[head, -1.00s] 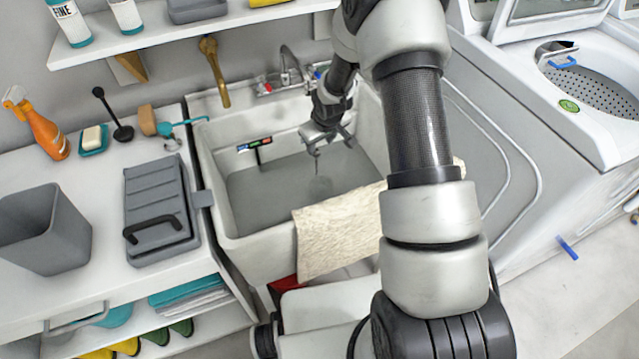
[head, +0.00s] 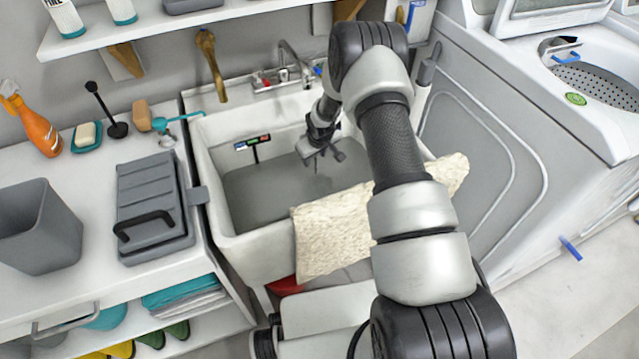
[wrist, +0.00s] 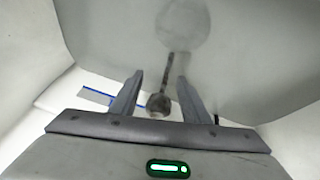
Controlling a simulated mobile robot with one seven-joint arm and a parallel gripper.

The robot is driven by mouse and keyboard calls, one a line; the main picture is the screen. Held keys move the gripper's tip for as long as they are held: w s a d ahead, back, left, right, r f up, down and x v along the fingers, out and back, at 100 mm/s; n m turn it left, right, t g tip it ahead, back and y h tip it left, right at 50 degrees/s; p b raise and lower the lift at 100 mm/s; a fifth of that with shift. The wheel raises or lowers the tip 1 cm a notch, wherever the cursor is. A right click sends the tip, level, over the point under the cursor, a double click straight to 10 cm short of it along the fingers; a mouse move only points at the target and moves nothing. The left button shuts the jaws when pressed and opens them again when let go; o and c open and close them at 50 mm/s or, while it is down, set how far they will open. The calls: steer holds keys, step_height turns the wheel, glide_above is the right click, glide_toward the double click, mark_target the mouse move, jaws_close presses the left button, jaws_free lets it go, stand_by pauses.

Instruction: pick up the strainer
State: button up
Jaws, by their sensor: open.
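The strainer (wrist: 158,103) shows in the wrist view as a dark rounded knob on a thin stem. The stem leads up to a pale grey disc on the sink floor. My gripper (wrist: 160,78) is open, with one finger on each side of the knob and stem; no contact is visible. In the head view my gripper (head: 322,156) hangs inside the white sink (head: 222,215), above its grey floor. The strainer is hard to make out there, below the fingers.
A cream towel (head: 330,225) drapes over the sink's front rim. A brass tap (head: 211,65) and a chrome tap (head: 290,65) stand at the back. A washing machine (head: 530,130) is at right.

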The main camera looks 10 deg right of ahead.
steer(key=shift+w+f, duration=0.1)
steer(key=shift+c, duration=0.2)
jaws_close()
